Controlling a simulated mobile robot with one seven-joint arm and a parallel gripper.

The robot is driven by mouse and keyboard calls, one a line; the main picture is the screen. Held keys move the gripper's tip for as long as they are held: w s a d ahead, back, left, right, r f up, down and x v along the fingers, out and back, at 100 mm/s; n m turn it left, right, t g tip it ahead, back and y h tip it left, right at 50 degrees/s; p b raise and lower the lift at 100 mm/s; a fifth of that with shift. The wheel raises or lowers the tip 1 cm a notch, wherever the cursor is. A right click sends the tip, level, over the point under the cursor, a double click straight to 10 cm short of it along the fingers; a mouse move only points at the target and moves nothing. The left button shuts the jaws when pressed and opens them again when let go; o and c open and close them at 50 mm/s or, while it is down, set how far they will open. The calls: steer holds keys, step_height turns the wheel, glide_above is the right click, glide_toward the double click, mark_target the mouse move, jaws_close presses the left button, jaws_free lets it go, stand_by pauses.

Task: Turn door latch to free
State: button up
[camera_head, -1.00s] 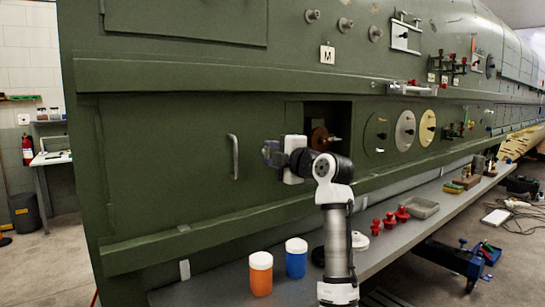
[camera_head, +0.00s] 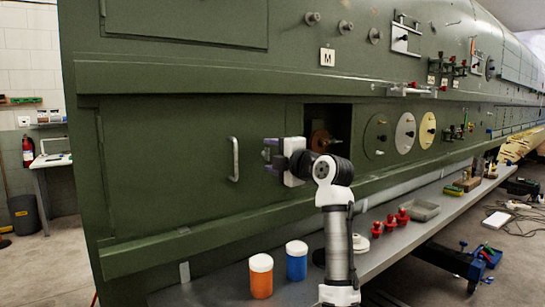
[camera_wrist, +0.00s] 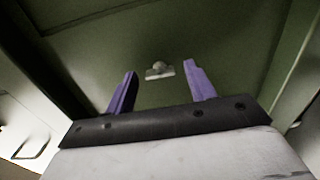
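The green door (camera_head: 170,170) is a flat panel in the fuselage side, with a pale vertical bar handle (camera_head: 234,158). A small metal latch (camera_wrist: 160,70) with a rounded knob sits on a green surface in the wrist view. In the head view my gripper covers the spot where it would show. My gripper (camera_head: 268,156) is close to the door's right part. In the wrist view its two purple fingers (camera_wrist: 160,84) are spread apart, with the latch showing in the gap beyond them. They hold nothing, and I cannot tell how far off the latch is.
A dark recess with a brown round part (camera_head: 320,140) opens right of my gripper. Green ledges (camera_head: 200,240) run above and below the door. The grey bench (camera_head: 400,245) below carries orange (camera_head: 261,276) and blue (camera_head: 297,261) jars and red parts (camera_head: 402,217).

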steer(key=b+v, duration=0.3)
steer(key=v, duration=1.1)
steer(key=shift+b, duration=0.4)
